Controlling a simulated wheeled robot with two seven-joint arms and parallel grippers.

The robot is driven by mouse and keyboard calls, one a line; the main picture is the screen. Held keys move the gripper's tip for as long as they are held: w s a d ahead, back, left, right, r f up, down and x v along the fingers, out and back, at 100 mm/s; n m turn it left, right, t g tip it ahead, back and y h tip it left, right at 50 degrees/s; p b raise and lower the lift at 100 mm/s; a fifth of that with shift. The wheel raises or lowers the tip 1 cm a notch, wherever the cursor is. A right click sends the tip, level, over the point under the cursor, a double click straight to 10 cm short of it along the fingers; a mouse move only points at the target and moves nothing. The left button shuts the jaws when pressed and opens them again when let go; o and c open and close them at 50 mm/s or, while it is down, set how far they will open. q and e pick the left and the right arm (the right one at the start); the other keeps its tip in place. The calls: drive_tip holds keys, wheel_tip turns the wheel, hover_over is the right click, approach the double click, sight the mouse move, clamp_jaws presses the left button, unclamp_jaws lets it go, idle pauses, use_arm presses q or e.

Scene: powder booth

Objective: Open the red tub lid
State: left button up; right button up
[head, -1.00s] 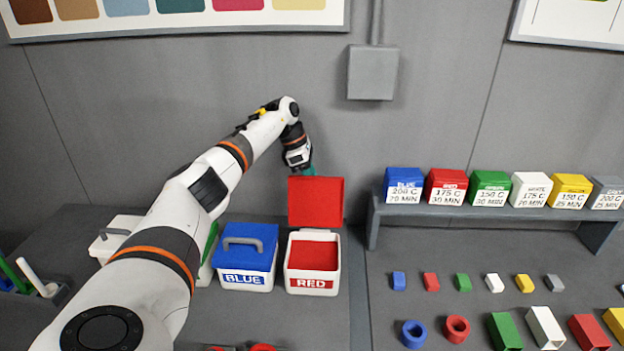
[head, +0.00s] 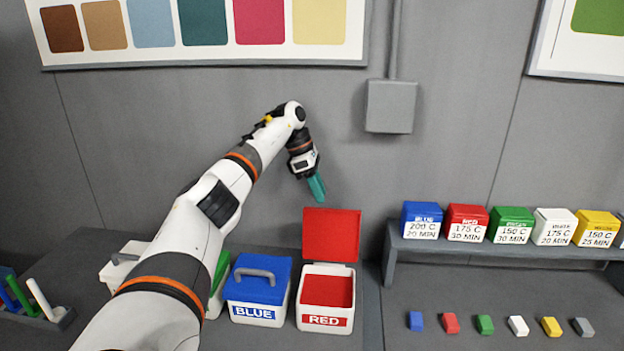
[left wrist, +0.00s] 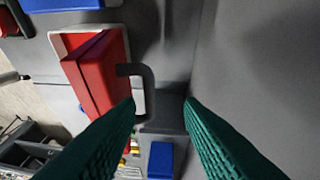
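The red tub (head: 325,319) is white with a RED label and stands on the bench at the centre, red inside. Its red lid (head: 331,236) stands raised at the tub's back edge, with the opening uncovered. In the left wrist view the lid (left wrist: 100,75) shows at the left with its dark handle. My left gripper (head: 318,190) is above and behind the lid, apart from it in the head view. In the left wrist view its two green fingers (left wrist: 160,105) are spread with nothing held between them. My right gripper is not in view.
The closed blue tub (head: 257,290) stands just left of the red tub, with other tubs partly behind my arm. A shelf (head: 480,249) with several coloured boxes is at the right. Small coloured blocks lie below it. The wall is close behind my gripper.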

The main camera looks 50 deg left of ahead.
use_arm(q)
drive_tip(key=shift+v, duration=2.7)
